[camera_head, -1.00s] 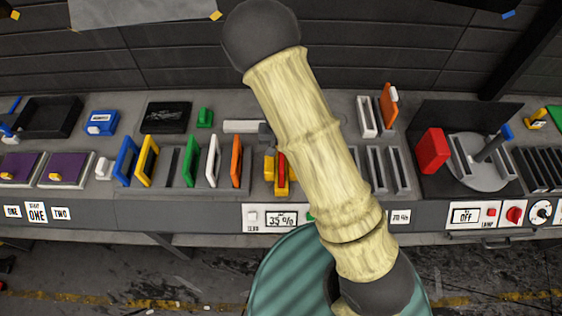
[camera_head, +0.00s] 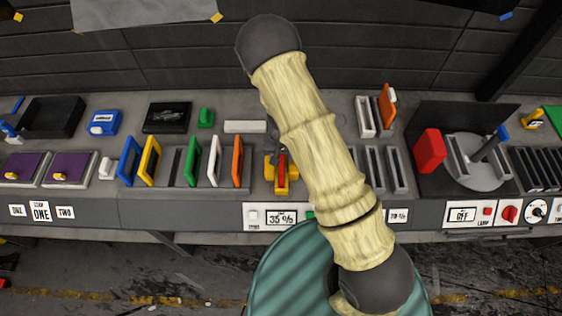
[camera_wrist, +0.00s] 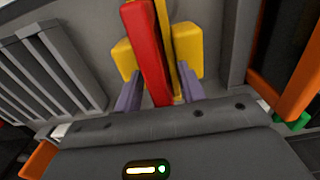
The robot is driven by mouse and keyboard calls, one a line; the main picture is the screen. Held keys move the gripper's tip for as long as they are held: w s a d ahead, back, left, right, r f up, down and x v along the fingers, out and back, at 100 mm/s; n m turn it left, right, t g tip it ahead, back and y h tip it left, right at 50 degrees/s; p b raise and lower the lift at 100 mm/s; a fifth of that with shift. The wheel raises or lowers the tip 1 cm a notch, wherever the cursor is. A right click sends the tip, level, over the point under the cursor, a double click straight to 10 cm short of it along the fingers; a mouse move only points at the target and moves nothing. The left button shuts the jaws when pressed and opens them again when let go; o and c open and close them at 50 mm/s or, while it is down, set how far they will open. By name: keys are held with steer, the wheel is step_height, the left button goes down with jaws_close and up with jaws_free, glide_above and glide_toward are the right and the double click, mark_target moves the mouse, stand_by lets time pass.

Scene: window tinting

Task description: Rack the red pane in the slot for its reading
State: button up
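The red pane (camera_head: 281,174) stands upright in the yellow holder (camera_head: 269,180). The display (camera_head: 282,218) below it reads 35 %. In the wrist view the red pane (camera_wrist: 146,45) rises between the yellow blocks of the holder (camera_wrist: 188,50). My gripper (camera_wrist: 160,92) is at the pane, one finger on each side, with a gap visible at the right finger. My arm hides most of the gripper in the head view. A grey slotted rack (camera_head: 397,170) stands right of the holder, partly behind my arm, with a 70 % label (camera_head: 398,216) below.
Blue, yellow, green, white and orange panes (camera_head: 237,160) stand in a row left of the holder. At right are a red block (camera_head: 429,151), a round turntable (camera_head: 478,172) and a lamp panel (camera_head: 462,214) reading OFF. An orange pane (camera_head: 387,104) stands behind the grey rack.

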jaws_close()
steer(key=shift+r, duration=0.15)
step_height(320, 180, up, 28)
steer(key=b, duration=0.4)
steer(key=shift+b, duration=0.4)
